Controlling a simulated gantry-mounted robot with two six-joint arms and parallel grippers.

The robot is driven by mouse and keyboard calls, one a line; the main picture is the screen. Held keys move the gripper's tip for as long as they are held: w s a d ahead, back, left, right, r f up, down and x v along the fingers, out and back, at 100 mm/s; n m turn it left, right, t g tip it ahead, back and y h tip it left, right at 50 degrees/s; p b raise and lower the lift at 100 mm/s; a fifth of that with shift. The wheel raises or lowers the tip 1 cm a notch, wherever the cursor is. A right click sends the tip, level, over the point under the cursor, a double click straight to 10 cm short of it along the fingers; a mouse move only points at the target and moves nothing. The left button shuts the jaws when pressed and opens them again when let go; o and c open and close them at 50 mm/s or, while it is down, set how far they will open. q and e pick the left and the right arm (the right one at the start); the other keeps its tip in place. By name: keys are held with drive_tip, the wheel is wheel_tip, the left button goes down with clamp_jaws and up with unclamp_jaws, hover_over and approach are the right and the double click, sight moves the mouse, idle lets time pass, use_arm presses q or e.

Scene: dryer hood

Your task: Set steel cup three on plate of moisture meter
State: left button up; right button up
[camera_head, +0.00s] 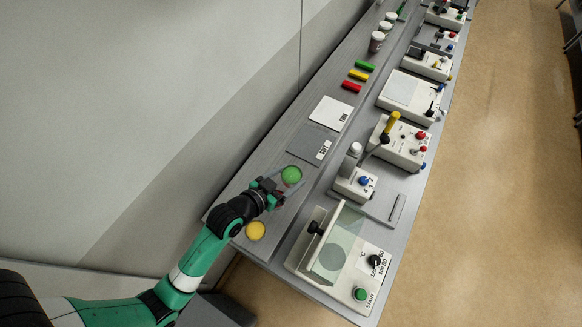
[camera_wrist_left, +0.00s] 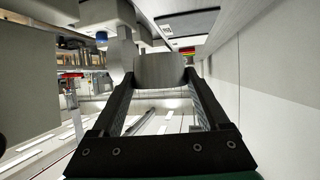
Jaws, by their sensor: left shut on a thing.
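My left gripper (camera_head: 280,182) is shut on a steel cup with a round green top (camera_head: 291,175), over the left part of the bench. In the left wrist view the grey metal side of the cup (camera_wrist_left: 160,69) shows between the fingertips of my left gripper (camera_wrist_left: 158,84). No number can be read on it. The likely moisture meter (camera_head: 362,285) is the white box at the near end, with a dial and a green START button. Its round grey plate (camera_head: 332,257) shows under or behind a clear hood (camera_head: 341,232). I cannot tell how far the hood is open. My right gripper is out of view.
A round yellow-topped thing (camera_head: 255,230) stands near the bench's left corner. A small device with a white knob (camera_head: 354,150) stands just beyond the meter. Grey (camera_head: 309,142) and white (camera_head: 331,113) flat panels and further instruments line the bench. Bare bench lies between gripper and meter.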

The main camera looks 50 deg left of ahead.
use_arm(q)
drive_tip(key=s+d+r, duration=0.3)
drive_tip(key=s+d, duration=0.1)
drive_tip(key=s, duration=0.2)
drive_tip(key=shift+d, duration=0.35)
